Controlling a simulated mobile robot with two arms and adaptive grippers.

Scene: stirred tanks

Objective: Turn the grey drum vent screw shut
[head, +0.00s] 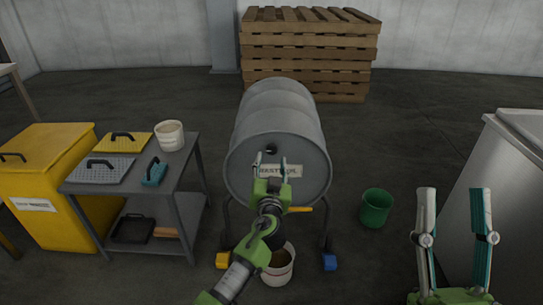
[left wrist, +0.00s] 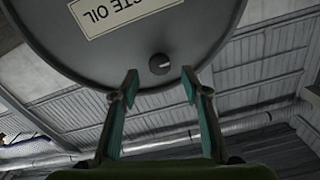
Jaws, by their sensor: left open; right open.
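The grey drum (head: 279,122) lies on its side on a dark stand, its round end facing me. The vent screw (head: 271,148) is a small dark knob high on that end, above the white label. In the left wrist view, which is upside down, the screw (left wrist: 160,64) shows a light mark and lies between and beyond the fingertips. My left gripper (head: 271,165) is open and empty in front of the drum end, partly covering the label; no contact with the screw shows. My right gripper (head: 454,200) is open and empty, raised at the right.
A white bucket (head: 278,268) stands under the drum front, below a yellow handle (head: 300,209). A green bucket (head: 376,207) stands right of the drum. A grey cart (head: 187,190) and yellow bin (head: 70,222) are left. A steel tank (head: 507,190) is right. Pallets (head: 307,55) are behind.

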